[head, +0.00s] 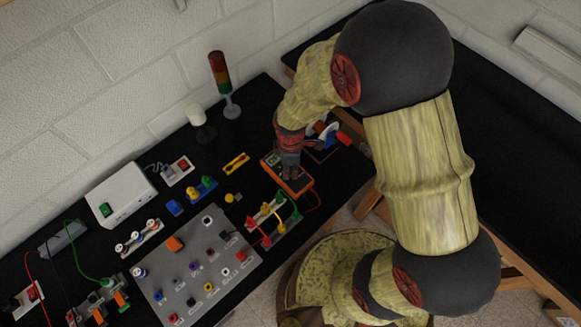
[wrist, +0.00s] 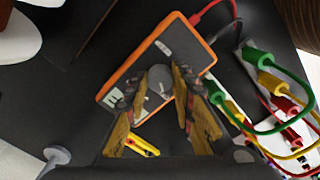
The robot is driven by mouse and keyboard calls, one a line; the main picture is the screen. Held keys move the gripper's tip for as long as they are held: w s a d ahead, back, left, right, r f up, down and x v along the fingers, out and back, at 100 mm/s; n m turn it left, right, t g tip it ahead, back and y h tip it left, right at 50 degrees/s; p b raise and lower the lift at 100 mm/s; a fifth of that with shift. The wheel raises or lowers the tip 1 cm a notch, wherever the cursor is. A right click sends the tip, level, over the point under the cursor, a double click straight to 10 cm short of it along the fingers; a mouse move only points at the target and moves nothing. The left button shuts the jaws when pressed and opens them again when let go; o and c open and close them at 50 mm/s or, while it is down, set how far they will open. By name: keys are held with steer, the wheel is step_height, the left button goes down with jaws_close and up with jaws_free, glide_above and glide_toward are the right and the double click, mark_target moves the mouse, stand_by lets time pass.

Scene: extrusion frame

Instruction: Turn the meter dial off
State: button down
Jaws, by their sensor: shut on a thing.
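An orange-rimmed meter (head: 287,178) lies on the black table in the head view, under my gripper (head: 289,163). In the wrist view the meter (wrist: 192,44) lies at a slant with its grey face up. Its round grey dial (wrist: 159,80) is between the fingertips of my gripper (wrist: 160,84), which are closed in on it from both sides. A pale mark shows on the dial, but its setting is too small to read. The fingers hide part of the meter's face around the dial.
Red and black leads (wrist: 212,10) leave one end of the meter. A terminal strip with green, yellow and red cables (wrist: 262,85) stands close beside it. A yellow piece (wrist: 142,146) lies near the fingers. A grey panel with several knobs (head: 195,270) lies to the left.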

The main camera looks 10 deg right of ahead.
steer(key=c, duration=1.5)
jaws_free()
steer(key=shift+r, duration=0.15)
step_height(320, 180, up, 12)
steer(key=s+d+r+m+t+b, duration=0.5)
steer(key=s+d+r+m+b, duration=0.6)
steer(key=m, duration=0.5)
steer(key=shift+s+d+t+b, duration=0.3)
steer(key=shift+s+d+b, duration=0.15)
steer(key=shift+s, duration=0.2)
